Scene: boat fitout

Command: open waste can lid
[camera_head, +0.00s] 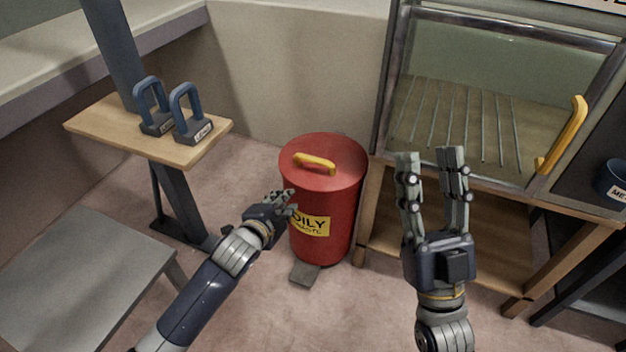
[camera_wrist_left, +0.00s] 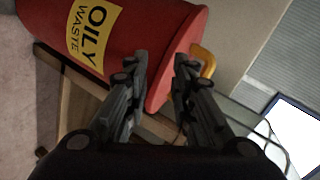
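The red waste can (camera_head: 327,232) stands upright on the floor, with a yellow label that reads OILY WASTE. Its red lid (camera_head: 340,165) is shut and carries a yellow handle (camera_head: 315,163). In the left wrist view the can (camera_wrist_left: 130,30) lies tilted across the picture and the handle (camera_wrist_left: 204,59) shows just beyond the fingers. My left gripper (camera_head: 286,200) is in front of the can, below the handle; its fingers (camera_wrist_left: 160,68) are apart with nothing between them. My right gripper (camera_head: 432,160) is open and empty, raised to the right of the can.
A glass-fronted cabinet (camera_head: 396,75) on a wooden stand is right of the can. A wooden shelf (camera_head: 95,130) with two blue-handled weights (camera_head: 190,115) is at left. A grey bench (camera_head: 75,265) stands at lower left. A pedal (camera_head: 304,273) sits at the can's base.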

